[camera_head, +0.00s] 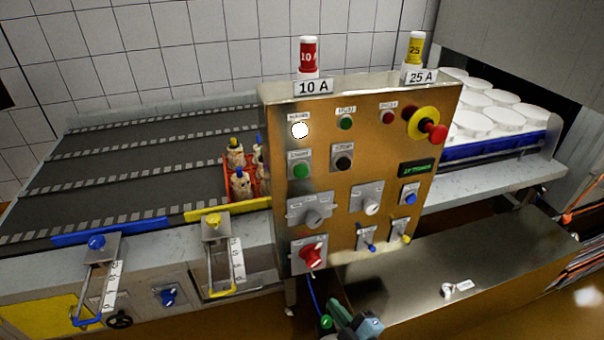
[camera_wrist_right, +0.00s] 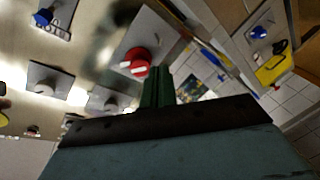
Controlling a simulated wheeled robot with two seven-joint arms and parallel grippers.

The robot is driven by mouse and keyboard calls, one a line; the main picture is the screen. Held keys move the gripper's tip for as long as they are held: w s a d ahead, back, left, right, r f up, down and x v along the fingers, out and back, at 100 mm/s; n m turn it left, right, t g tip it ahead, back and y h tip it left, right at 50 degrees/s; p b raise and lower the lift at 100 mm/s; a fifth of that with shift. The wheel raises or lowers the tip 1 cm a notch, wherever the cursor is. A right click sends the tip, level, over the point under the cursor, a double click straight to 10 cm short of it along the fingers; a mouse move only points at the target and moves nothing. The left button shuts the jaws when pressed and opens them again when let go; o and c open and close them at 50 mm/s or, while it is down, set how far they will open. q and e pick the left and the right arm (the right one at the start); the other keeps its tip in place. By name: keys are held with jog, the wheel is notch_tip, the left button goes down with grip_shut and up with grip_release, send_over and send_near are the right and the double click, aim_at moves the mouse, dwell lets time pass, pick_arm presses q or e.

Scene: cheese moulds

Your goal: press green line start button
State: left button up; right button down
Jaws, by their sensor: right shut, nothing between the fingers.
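The green start button (camera_head: 301,171) sits under a label on the left of the brass control panel (camera_head: 385,160), left of a black stop button (camera_head: 343,163). A small green lamp (camera_head: 346,122) is higher up. My right gripper (camera_head: 338,314) is low in front of the panel, below the red rotary switch (camera_head: 312,256) and well below the start button. Its green fingers (camera_wrist_right: 158,80) are shut and empty in the right wrist view, close to a red knob (camera_wrist_right: 135,63) in the picture. The start button cannot be made out there. My left gripper is not in view.
A red and yellow emergency stop (camera_head: 430,128) juts from the panel's upper right. Grey selectors (camera_head: 313,210) and small levers (camera_head: 401,232) fill its lower half. A conveyor (camera_head: 130,155) with a red crate (camera_head: 238,183) is left; white moulds (camera_head: 480,110) are right.

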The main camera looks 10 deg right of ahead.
jog(key=a+r+n+t+y+p, duration=0.1)
jog(key=r+n+y, duration=0.4)
jog(key=r, duration=1)
jog(key=a+r+n+t+y+p, duration=0.2)
jog(key=r+n+y, duration=0.3)
jog(key=r, duration=1)
jog(key=n+p, duration=0.1)
jog(key=n, duration=0.2)
jog(key=shift+w+a+r+n, duration=0.2)
jog(key=shift+a+r+n, duration=0.05)
jog(key=shift+a+n, duration=0.1)
jog(key=shift+t, duration=0.4)
jog(key=b, duration=0.3)
send_near(301, 171)
jog(key=w+a+r, duration=0.1)
jog(key=a+r, duration=0.3)
jog(key=shift+w+d, duration=0.1)
jog(key=shift+w, duration=0.7)
jog(key=shift+r, duration=0.1)
jog(key=shift+w, duration=0.1)
jog(key=shift+w, duration=0.3)
